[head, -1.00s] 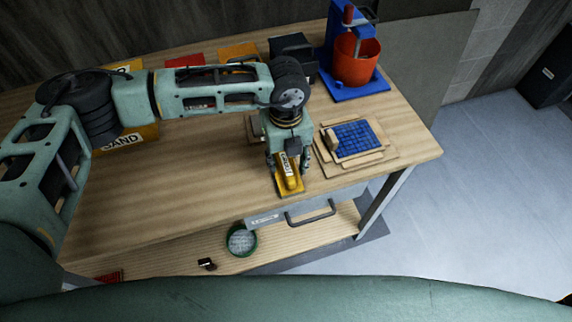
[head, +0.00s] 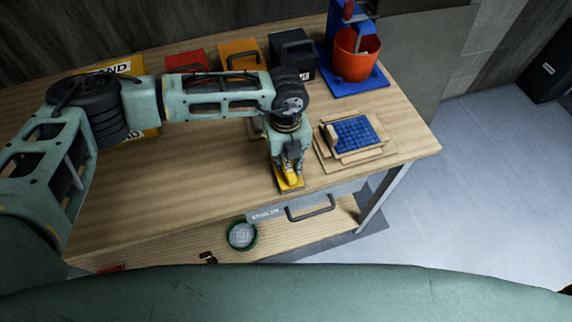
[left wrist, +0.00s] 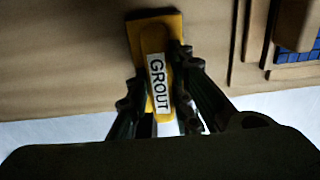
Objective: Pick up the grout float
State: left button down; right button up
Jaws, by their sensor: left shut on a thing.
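The grout float is yellow with a white label reading GROUT. In the head view the grout float (head: 289,181) is at the front edge of the wooden table, under my left gripper (head: 287,170). In the left wrist view the grout float (left wrist: 157,40) lies between the two dark fingers of my left gripper (left wrist: 163,95), which are shut on its handle. I cannot tell whether its base is touching the table. My right gripper is not in view.
A wooden panel with blue mosaic tiles (head: 357,137) lies right of the float. A blue stand (head: 352,88) with an orange bucket (head: 357,55) is at the back right. Red, orange and black cases (head: 292,52) stand along the back. The table's front middle (head: 180,200) is clear.

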pick_arm(q)
jog(key=shift+w+r, duration=0.1)
jog(key=shift+r+b, duration=0.55)
jog(key=shift+r, duration=0.05)
notch_tip(320, 180, up, 3)
jog(key=shift+f+b, duration=0.2)
jog(key=shift+b, duration=0.65)
jog(key=s+d+r+b, duration=0.4)
jog(key=s+d+r, duration=0.2)
jog(key=d, duration=0.3)
jog(key=shift+s+d+r, duration=0.35)
jog(key=shift+r, duration=0.2)
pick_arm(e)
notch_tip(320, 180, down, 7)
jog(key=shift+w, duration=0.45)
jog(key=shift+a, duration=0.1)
pick_arm(q)
jog(key=c, duration=2.1)
grip_release()
grip_shut()
